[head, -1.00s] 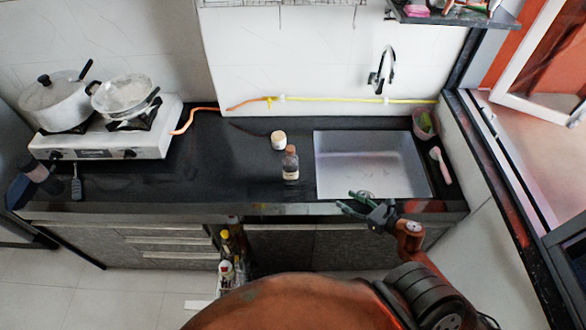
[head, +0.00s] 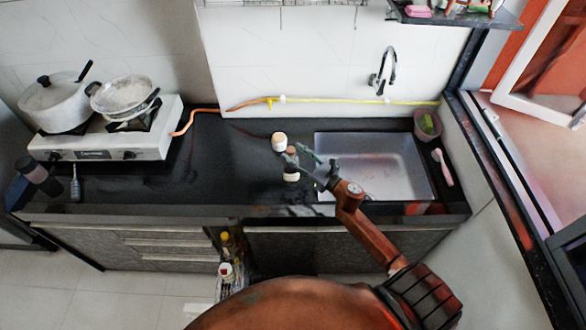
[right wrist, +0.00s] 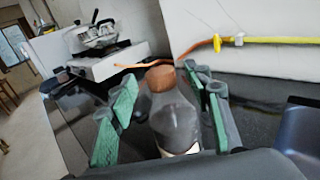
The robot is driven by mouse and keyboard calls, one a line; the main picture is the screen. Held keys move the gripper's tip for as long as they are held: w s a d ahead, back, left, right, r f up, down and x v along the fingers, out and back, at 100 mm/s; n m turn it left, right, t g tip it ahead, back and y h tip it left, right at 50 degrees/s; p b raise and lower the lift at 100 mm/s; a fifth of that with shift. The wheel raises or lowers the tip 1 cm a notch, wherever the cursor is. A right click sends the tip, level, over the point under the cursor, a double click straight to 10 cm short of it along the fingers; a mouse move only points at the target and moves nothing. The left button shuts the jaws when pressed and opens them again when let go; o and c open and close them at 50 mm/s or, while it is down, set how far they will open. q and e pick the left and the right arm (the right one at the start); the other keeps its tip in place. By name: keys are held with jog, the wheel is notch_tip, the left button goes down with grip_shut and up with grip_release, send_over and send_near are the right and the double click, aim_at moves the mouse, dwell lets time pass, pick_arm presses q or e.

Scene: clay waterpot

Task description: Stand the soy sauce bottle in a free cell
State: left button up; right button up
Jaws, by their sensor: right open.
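The soy sauce bottle (head: 291,175), dark with a brown cap and a pale label, stands upright on the dark counter just left of the sink. It also shows in the right wrist view (right wrist: 174,118). My right gripper (head: 303,157) is open at the bottle and partly covers it in the head view. In the right wrist view its green-padded fingers (right wrist: 165,95) are on either side of the bottle, apart from it on the left; contact on the right is unclear. A pull-out rack (head: 222,290) below the counter holds several bottles; its cells are mostly hidden. My left gripper is not in view.
A small white jar (head: 279,142) stands just behind the bottle. The sink (head: 400,170) is to the right, with a tap (head: 383,70) behind. A stove (head: 100,148) with pans is at the left. The counter between stove and bottle is largely clear.

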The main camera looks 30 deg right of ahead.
jog(key=shift+x, duration=1.3)
jog(key=shift+s, duration=0.15)
jog(key=c, duration=0.3)
jog(key=shift+f, duration=0.1)
jog(key=c, duration=0.6)
grip_shut()
